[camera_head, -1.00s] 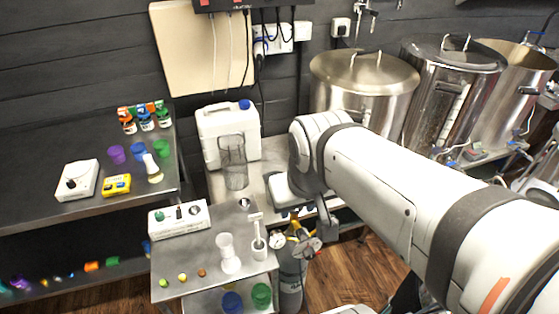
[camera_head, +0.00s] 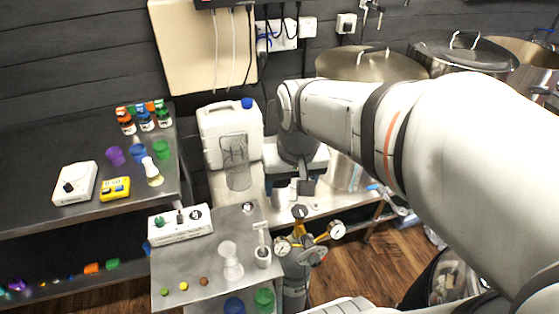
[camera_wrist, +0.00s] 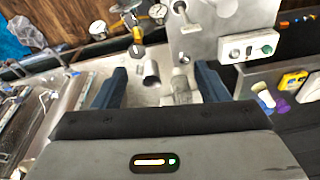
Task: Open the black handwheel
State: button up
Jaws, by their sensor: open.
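A small round black handwheel (camera_head: 299,211) tops the brass valve of the gas cylinder (camera_head: 294,285). It also shows in the wrist view (camera_wrist: 136,50), beyond the fingertips and left of their middle. A brass regulator with two round gauges (camera_head: 337,229) is fixed beside it, with a larger dark grey knob (camera_head: 314,254) at its front. My gripper (camera_head: 293,189) points down, just behind and above the black handwheel in the head view, apart from it. In the wrist view my gripper (camera_wrist: 161,72) has its two dark blue fingers wide apart, nothing clasped.
A metal table (camera_head: 195,262) with glassware and a white switch box (camera_head: 180,224) stands left of the cylinder. A white jug (camera_head: 230,130) and a clear beaker (camera_head: 236,160) stand on the back bench. Large steel kettles (camera_head: 365,68) stand back right. Wooden floor is right of the cylinder.

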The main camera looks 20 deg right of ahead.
jog(key=w+d+f+m+g, duration=0.1)
jog(key=w+f, duration=0.1)
jog(key=w, duration=0.1)
jog(key=w+d+f+m+g, duration=0.1)
jog(key=w+d+f, duration=0.1)
jog(key=w, duration=0.1)
jog(key=w+d+f+m+y, duration=0.1)
jog(key=w+f, duration=0.2)
jog(key=shift+w+d+m+g+b, duration=0.1)
jog(key=shift+d+m+g+b, duration=0.2)
jog(key=shift+d+g+b, duration=0.1)
jog(key=m+g+y, duration=0.2)
jog(key=m, duration=0.2)
send_near(300, 209)
jog(key=x, duration=0.8)
jog(key=shift+f+p, duration=0.25)
jog(key=shift+p, duration=0.1)
jog(key=shift+c, duration=0.2)
jog(key=c, duration=0.9)
